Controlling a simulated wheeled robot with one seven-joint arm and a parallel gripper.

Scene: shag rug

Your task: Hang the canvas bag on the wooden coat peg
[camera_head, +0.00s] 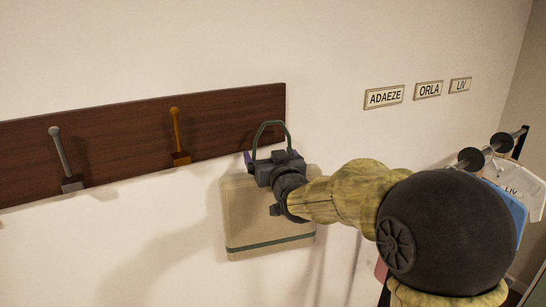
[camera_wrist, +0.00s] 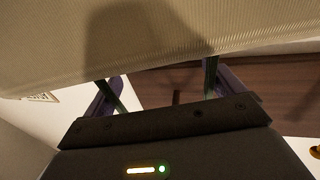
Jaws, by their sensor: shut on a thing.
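The canvas bag (camera_head: 262,222) is beige with a dark green stripe near its bottom and a green handle loop (camera_head: 272,126). My gripper (camera_head: 268,163) is shut on the bag at its handle, and the loop stands up above the jaws. The bag hangs upright, right of the pegs. In the wrist view the bag's cloth (camera_wrist: 190,35) fills the top, with green handle straps beside my gripper's fingers (camera_wrist: 160,88). An amber-brown peg (camera_head: 177,135), which looks like the wooden one, slants up from the board, left of the bag and apart from it.
The dark brown board (camera_head: 225,122) runs along the wall and ends just above the bag. A grey peg (camera_head: 61,155) stands farther left. Name plates (camera_head: 385,97) are on the wall to the right.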

